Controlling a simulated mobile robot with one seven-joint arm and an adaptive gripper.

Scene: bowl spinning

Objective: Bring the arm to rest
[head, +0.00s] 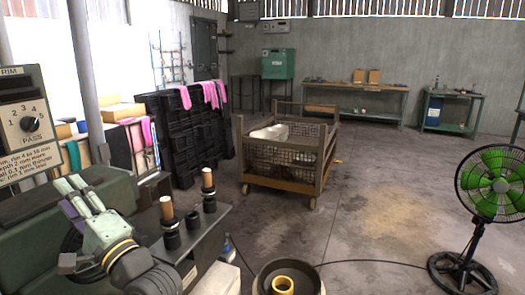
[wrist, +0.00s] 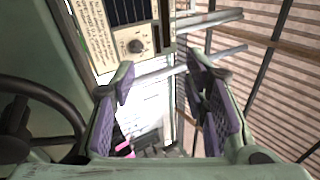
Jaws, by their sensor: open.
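My gripper (head: 72,196) is at the lower left of the head view, in front of the green machine body (head: 25,215). Its fingers point up and to the left. In the wrist view my gripper (wrist: 160,75) has its two purple-padded fingers spread apart, with nothing held between them. A control panel (head: 30,118) with a dial stands above and left of the gripper in the head view. This panel (wrist: 112,30) also shows beyond the fingers in the wrist view. Whether the gripper touches the machine is not clear.
Wooden-topped handles (head: 208,178) stand on the machine's ledge, right of my arm. A drum (head: 262,279) with a yellow ring (head: 283,286) is at the bottom. A wire-sided cart (head: 285,176) stands beyond. A green fan (head: 493,182) is at right. The middle-right floor (head: 385,215) is mostly clear.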

